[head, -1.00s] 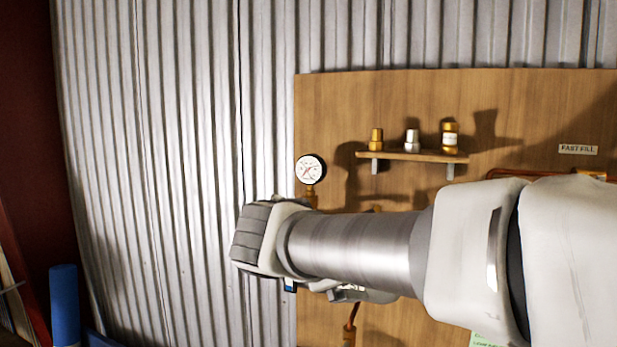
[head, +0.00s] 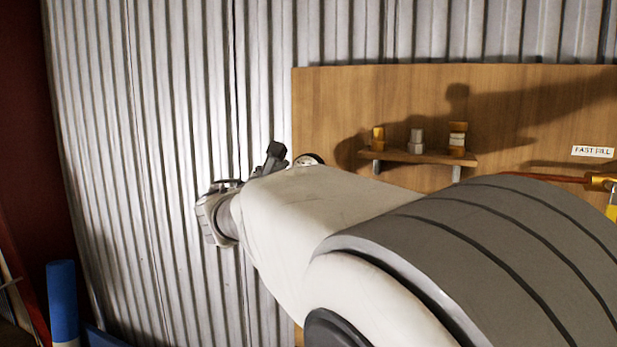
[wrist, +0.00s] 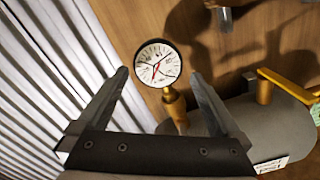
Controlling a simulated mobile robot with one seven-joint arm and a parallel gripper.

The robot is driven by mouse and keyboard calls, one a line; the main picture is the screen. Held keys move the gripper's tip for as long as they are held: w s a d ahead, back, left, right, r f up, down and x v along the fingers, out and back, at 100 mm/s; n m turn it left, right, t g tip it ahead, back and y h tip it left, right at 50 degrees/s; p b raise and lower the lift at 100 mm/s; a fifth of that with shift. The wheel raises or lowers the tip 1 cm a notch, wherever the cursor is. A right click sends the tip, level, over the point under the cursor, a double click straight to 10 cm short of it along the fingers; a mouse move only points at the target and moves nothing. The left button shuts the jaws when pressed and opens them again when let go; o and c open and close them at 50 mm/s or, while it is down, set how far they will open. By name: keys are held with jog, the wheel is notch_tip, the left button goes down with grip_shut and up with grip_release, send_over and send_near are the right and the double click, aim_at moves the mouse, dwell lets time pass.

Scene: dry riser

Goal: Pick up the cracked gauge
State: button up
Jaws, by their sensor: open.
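The gauge (wrist: 158,64) has a round white dial with a dark rim, dark lines across its face and a red needle. It stands on a brass stem (wrist: 175,105) in front of the wooden board. My gripper (wrist: 160,80) is open in the wrist view, with one finger on each side of the gauge in the picture. The fingers look apart from it, and nothing is held. In the head view only the top rim of the gauge (head: 308,158) shows above my arm, which hides the rest. There my gripper (head: 275,153) is partly visible just left of the gauge.
A small wooden shelf (head: 418,157) to the right holds brass and silver fittings. Corrugated metal wall (head: 150,150) lies left. A blue cylinder (head: 62,300) stands at lower left.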

jog(key=x, duration=0.2)
jog(key=shift+w+d, duration=0.15)
jog(key=shift+w, duration=0.15)
jog(key=shift+w+d+r+p, duration=0.15)
jog(key=shift+w+r+p, duration=0.05)
jog(key=shift+w+p, duration=0.1)
jog(key=p+x, duration=0.1)
jog(key=x, duration=0.3)
jog(key=shift+w+r, duration=0.2)
jog(key=c, duration=1.4)
